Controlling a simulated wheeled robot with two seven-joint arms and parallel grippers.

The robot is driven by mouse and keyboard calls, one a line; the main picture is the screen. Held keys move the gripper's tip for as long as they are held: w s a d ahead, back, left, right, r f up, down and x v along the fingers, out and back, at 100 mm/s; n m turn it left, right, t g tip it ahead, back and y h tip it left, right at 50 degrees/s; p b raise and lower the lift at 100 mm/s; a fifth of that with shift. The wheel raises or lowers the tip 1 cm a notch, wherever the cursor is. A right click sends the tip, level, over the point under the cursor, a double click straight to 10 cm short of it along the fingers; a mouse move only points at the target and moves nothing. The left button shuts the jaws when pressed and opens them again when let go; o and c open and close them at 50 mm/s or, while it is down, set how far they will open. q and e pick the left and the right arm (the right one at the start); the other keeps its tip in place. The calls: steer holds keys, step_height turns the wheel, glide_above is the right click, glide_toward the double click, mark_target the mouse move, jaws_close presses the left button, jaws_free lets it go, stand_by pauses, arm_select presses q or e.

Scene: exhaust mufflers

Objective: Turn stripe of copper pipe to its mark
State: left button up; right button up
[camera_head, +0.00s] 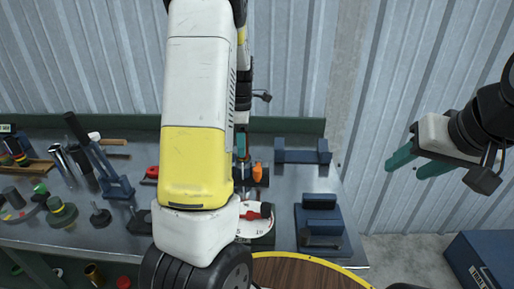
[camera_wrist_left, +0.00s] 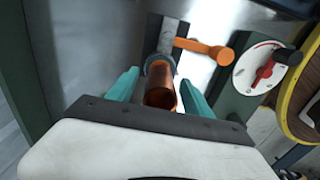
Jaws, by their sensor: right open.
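The copper pipe (camera_wrist_left: 161,92) stands in a grey round collar on a metal block in the left wrist view. My left gripper (camera_wrist_left: 158,92) has one teal finger on each side of the pipe, with a small gap on both sides. No stripe or mark can be made out on the pipe or collar. In the head view my left arm hides the pipe and most of the left gripper; a bit of teal finger (camera_head: 242,143) shows beside the arm. My right gripper (camera_head: 412,166) is open and empty, off to the right in front of the wall.
An orange lever (camera_wrist_left: 208,50) sticks out beside the collar. A white dial with a red pointer (camera_wrist_left: 262,68) stands to its right. Blue fixtures (camera_head: 302,150) and a blue block (camera_head: 320,222) are on the bench. Several tools lie at the left. A wooden round top (camera_head: 305,272) is in front.

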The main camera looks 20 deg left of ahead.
arm_select(q)
step_height(320, 180, up, 8)
steer(key=s+d+r+m+t+h, duration=0.1)
steer(key=s+d+r+m+t, duration=0.2)
steer(key=s+d+m, duration=0.3)
steer(key=s+d+r+m+t+h, duration=0.1)
steer(key=s+d+r+m+t, duration=0.2)
steer(key=s+m, duration=1.2)
steer(key=s+d+r, duration=0.2)
steer(key=d, duration=0.1)
steer(key=shift+d+r+m, duration=0.3)
steer(key=shift+d+r, duration=0.1)
